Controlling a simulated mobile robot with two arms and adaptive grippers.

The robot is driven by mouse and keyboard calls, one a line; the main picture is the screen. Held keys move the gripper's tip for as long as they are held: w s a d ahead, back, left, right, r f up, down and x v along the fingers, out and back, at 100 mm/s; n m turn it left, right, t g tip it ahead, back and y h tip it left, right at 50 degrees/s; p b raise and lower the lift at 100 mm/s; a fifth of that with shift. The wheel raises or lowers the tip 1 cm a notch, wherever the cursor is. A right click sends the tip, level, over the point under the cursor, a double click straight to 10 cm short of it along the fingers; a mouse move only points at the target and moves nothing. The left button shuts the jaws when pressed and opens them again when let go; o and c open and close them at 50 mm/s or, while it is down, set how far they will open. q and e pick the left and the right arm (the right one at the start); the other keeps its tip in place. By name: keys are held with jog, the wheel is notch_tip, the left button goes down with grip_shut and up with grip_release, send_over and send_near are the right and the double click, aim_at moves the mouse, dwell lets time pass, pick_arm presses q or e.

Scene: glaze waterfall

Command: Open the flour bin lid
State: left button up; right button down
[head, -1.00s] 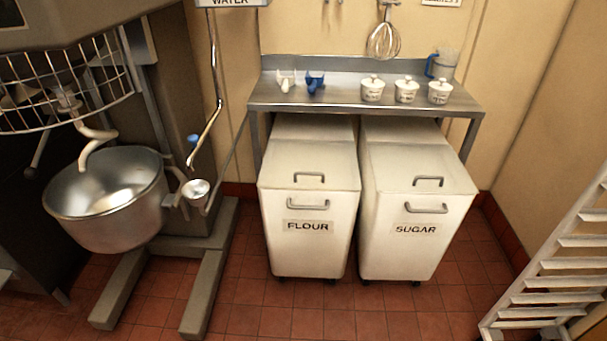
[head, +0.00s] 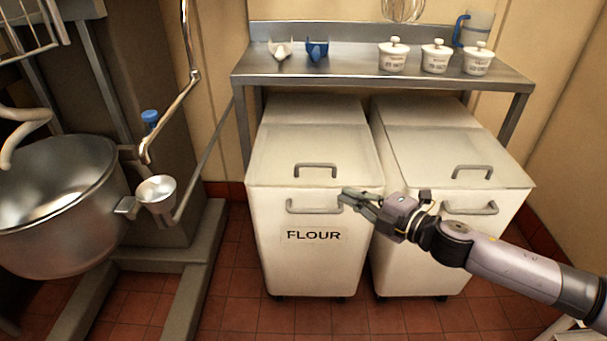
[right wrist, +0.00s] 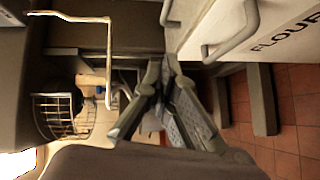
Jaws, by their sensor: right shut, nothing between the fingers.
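The white flour bin (head: 272,262) stands under the steel table with its lid (head: 275,152) lying closed. A grey lid handle (head: 315,168) sits on the lid's front part, and a second grey handle (head: 313,209) is on the bin's front above the FLOUR label. My right gripper (head: 343,196) is shut and empty, just below the lid's front edge near the right end of the front handle. I cannot tell if it touches the bin. In the right wrist view the gripper (right wrist: 162,70) points past the front handle (right wrist: 236,38). My left gripper is not in view.
The sugar bin (head: 418,272) stands close on the right, partly behind my right arm. The steel table (head: 350,62) overhangs the bins' rear and holds white pots (head: 393,55) and scoops. A mixer with a steel bowl (head: 55,215) stands left. Floor is free in front.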

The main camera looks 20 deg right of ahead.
send_near(303, 165)
jog(key=w+a, duration=0.3)
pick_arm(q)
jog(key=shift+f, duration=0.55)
pick_arm(e)
jog(key=shift+w+d+f, duration=0.35)
jog(key=shift+w+d, duration=0.05)
pick_arm(q)
jog(key=shift+p, duration=0.3)
